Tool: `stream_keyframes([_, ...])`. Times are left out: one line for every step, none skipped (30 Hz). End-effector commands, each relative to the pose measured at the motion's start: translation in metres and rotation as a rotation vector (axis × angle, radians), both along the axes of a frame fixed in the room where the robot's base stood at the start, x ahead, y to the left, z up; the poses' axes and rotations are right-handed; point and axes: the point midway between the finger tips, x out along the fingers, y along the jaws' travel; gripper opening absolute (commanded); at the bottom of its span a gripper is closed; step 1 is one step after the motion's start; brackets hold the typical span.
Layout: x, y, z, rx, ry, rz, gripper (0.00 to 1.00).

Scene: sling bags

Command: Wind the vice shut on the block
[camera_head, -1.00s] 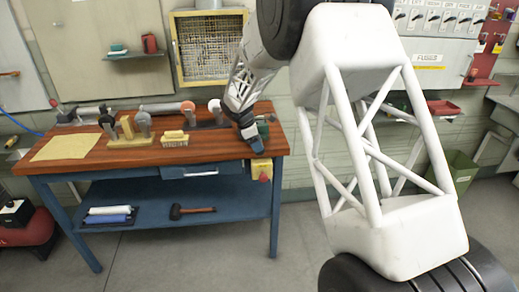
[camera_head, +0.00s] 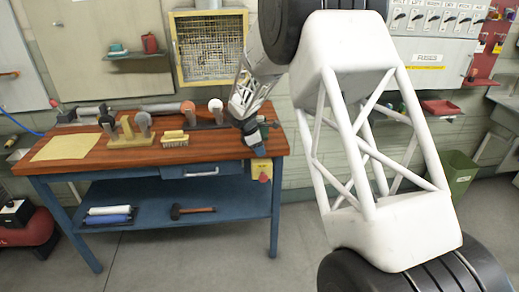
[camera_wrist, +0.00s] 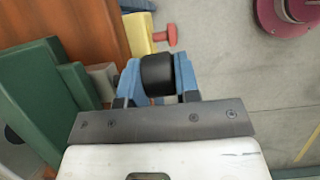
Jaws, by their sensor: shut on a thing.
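My gripper (camera_head: 254,143) is at the right end of the wooden-topped workbench (camera_head: 200,154). In the wrist view its blue fingers (camera_wrist: 158,88) are shut on a black cylindrical knob (camera_wrist: 158,68), which looks like the vice's handle grip. The green vice (camera_wrist: 40,95) fills the left of the wrist view, beside the fingers, with a grey metal part (camera_wrist: 102,80) next to it. In the head view the vice is almost wholly hidden behind my gripper. I cannot make out the block or the gap between the jaws.
A yellow box with a red button (camera_head: 262,168) hangs on the bench's right front edge, close by my gripper. A brush (camera_head: 174,139), a tool rack (camera_head: 128,137) and a yellow sheet (camera_head: 62,147) lie farther left. Floor shows right of the bench.

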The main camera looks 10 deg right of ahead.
Motion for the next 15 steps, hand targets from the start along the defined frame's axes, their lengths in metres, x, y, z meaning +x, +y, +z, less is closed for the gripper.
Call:
stream_keyframes([0.0000, 0.0000, 0.0001, 0.000, 0.000, 0.000, 0.06])
stream_keyframes([0.0000, 0.0000, 0.0001, 0.000, 0.000, 0.000, 0.06])
stream_keyframes([0.0000, 0.0000, 0.0001, 0.001, 0.000, 0.000, 0.06])
stream_keyframes([0.0000, 0.0000, 0.0002, 0.002, 0.000, 0.000, 0.06])
stream_keyframes([0.0000, 0.0000, 0.0002, 0.003, 0.000, 0.000, 0.06])
stream_keyframes([0.0000, -0.0001, 0.0002, 0.005, 0.000, 0.000, 0.06])
stream_keyframes([0.0000, -0.0002, 0.0002, 0.008, 0.000, 0.000, 0.06])
stream_keyframes([0.0001, -0.0003, 0.0003, 0.012, -0.001, -0.001, 0.06])
stream_keyframes([0.0001, -0.0004, 0.0004, 0.018, -0.001, -0.001, 0.06])
stream_keyframes([0.0001, -0.0004, 0.0004, 0.024, -0.001, -0.001, 0.06])
stream_keyframes([0.0001, -0.0005, 0.0004, 0.031, -0.001, -0.001, 0.06])
stream_keyframes([0.0002, -0.0007, 0.0005, 0.040, -0.001, 0.000, 0.06])
stream_keyframes([0.0002, -0.0008, 0.0005, 0.049, -0.001, -0.001, 0.06])
stream_keyframes([0.0001, -0.0008, 0.0005, 0.059, -0.002, -0.001, 0.06])
stream_keyframes([0.0001, -0.0012, 0.0006, 0.073, -0.001, -0.001, 0.06])
